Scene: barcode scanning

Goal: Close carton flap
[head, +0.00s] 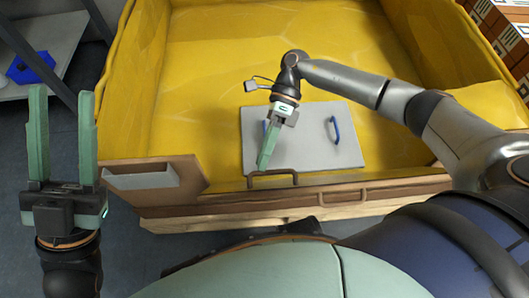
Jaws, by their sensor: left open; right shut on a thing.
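A large carton (190,202) with a yellow lining stands in front of me in the head view. Its brown front edge, which looks like the flap (318,190), runs across the near side and carries two brown handles, a left one (283,172) and a right one (343,190). My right gripper (263,166) reaches in over the carton, its fingers together and pointing down at the left handle. It appears shut on that handle; the exact contact is hard to see. My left gripper (63,135) is open and empty, fingers up, outside the carton at the left.
A grey flat box (305,155) with blue handles lies inside the carton, behind the front edge. A brown panel with a grey recess (143,181) is at the front left corner. A shelf with a blue object (30,67) is at far left. Orange boxes (508,35) are stacked at upper right.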

